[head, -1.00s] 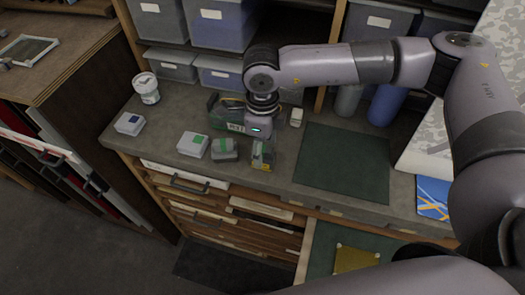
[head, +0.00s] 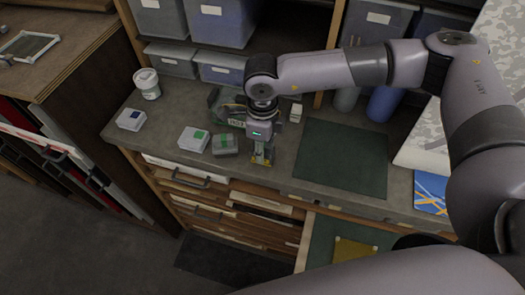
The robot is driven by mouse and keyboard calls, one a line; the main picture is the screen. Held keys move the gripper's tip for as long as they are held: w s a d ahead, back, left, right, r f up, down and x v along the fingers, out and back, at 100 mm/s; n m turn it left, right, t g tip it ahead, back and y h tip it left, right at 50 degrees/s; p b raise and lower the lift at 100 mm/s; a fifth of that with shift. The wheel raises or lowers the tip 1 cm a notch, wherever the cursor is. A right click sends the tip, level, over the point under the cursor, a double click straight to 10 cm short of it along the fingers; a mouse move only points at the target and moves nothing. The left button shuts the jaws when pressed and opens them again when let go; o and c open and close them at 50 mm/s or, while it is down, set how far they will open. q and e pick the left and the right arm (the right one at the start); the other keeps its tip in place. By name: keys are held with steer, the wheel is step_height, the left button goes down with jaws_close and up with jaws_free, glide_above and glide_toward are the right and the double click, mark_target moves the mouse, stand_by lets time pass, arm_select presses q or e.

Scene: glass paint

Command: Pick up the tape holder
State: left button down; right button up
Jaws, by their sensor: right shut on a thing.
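The tape holder (head: 260,160) appears as a small grey-and-yellow thing near the front edge of the grey worktop (head: 405,192). It is small in the head view and partly hidden by my gripper. My right gripper (head: 262,150) points down over it and is shut on it. I cannot tell whether it touches the worktop. My left gripper is not in view.
Left of the gripper are a grey box with a green label (head: 224,144), a white box with a green label (head: 193,139) and one with a blue label (head: 130,120). A dark green container (head: 222,103) stands behind. A dark green mat (head: 343,158) lies right.

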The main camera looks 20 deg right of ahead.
steer(key=c, duration=0.4)
steer(key=shift+r, duration=0.15)
steer(key=shift+r, duration=0.25)
steer(key=shift+r+b, duration=3.05)
steer(key=shift+r, duration=6.6)
steer(key=o, duration=0.6)
steer(key=c, duration=0.4)
